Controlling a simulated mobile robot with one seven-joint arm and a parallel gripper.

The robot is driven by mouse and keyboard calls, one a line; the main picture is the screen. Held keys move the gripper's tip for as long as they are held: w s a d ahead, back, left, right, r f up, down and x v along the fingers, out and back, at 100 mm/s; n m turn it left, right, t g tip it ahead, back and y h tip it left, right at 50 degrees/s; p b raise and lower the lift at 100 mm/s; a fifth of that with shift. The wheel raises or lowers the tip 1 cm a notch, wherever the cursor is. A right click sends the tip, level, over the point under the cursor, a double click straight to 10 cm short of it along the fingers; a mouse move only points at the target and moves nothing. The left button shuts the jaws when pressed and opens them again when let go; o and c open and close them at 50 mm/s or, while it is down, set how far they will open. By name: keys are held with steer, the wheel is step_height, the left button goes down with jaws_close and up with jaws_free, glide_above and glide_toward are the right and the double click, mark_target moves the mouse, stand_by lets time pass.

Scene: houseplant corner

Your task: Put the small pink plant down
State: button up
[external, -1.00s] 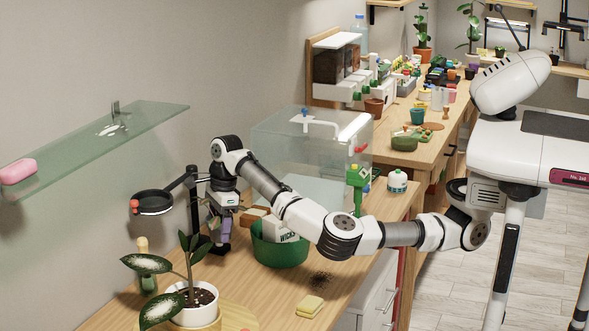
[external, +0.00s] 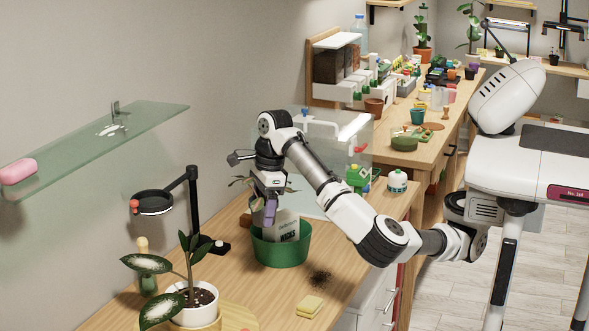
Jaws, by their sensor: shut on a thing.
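My gripper (external: 269,211) points down, over the left side of the green tub (external: 280,253) as seen in the external view. It is shut on the small pink plant, which is mostly hidden behind the gripper. Only some thin, dull leaves (external: 241,182) stick out at its sides, and their pink colour is hard to make out. I cannot tell whether the plant is above the tub or behind it.
A white packet (external: 283,228) stands in the tub. A ring lamp on a black stand (external: 194,205) is to the left. A potted plant (external: 193,302), a yellow sponge (external: 310,306) and spilled soil (external: 320,278) are nearer. Wooden bench (external: 245,285) is bare between them.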

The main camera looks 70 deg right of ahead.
steer(key=shift+s+f, duration=0.2)
steer(key=shift+s, duration=0.35)
step_height(320, 180, down, 20)
steer(key=shift+s+r+b, duration=0.1)
steer(key=shift+b, duration=0.4)
steer(key=o, duration=1)
steer(key=shift+c, duration=0.2)
steer(key=shift+o, duration=0.3)
step_height(320, 180, up, 12)
steer(key=s+d, duration=0.1)
steer(key=shift+s+d, duration=0.1)
steer(key=shift+s, duration=0.05)
